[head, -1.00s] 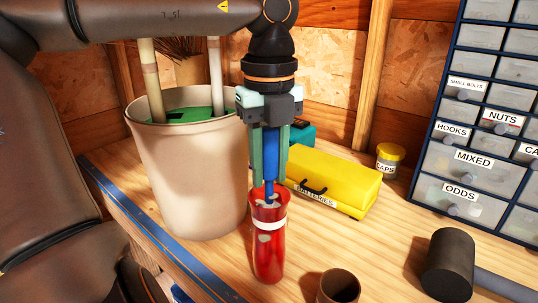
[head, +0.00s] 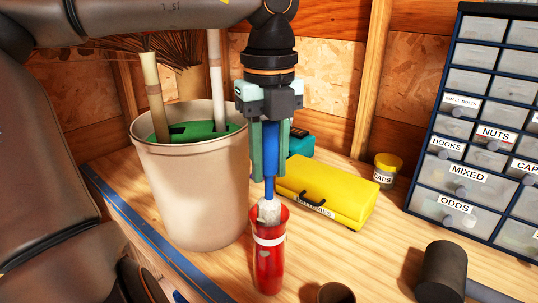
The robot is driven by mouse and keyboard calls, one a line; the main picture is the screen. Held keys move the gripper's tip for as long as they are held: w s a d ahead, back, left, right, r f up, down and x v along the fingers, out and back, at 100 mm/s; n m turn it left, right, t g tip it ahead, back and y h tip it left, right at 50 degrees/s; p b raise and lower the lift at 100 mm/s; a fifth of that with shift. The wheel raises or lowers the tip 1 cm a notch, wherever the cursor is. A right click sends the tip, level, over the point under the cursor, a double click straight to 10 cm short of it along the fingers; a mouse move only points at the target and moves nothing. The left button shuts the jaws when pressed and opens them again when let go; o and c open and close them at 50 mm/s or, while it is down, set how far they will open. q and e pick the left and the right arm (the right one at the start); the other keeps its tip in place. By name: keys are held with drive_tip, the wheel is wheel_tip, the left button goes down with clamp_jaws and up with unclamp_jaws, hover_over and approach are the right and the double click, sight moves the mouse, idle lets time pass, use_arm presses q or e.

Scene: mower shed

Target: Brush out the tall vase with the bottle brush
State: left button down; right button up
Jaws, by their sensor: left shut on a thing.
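The tall red vase (head: 269,268) with a white band stands upright on the wooden bench, low in the middle of the head view. My left gripper (head: 270,172) points straight down above it, shut on the blue handle of the bottle brush (head: 270,188). The brush's whitish head shows at the vase's mouth, partly above the rim. Its lower end is hidden inside the vase or behind the rim. The gripper's fingertips are above the rim, apart from the vase. My right gripper is not in view.
A large beige bucket (head: 200,190) with poles stands close left of the vase. A yellow batteries case (head: 325,190) lies behind right, with a caps jar (head: 387,168) beyond. A dark mallet (head: 443,270) and a brown cup (head: 335,293) are at front right. A drawer cabinet (head: 470,140) stands at right.

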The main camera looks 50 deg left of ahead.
sight(269, 201)
use_arm(q)
drive_tip(key=shift+f, duration=0.1)
drive_tip(key=shift+f+b, duration=2.05)
drive_tip(key=shift+f, duration=0.2)
drive_tip(key=shift+r, duration=0.1)
drive_tip(key=shift+r+p, duration=1.9)
drive_tip(key=shift+r, duration=0.3)
drive_tip(key=shift+f+b, duration=2.05)
drive_tip(key=shift+f, duration=0.25)
drive_tip(key=shift+r, duration=0.1)
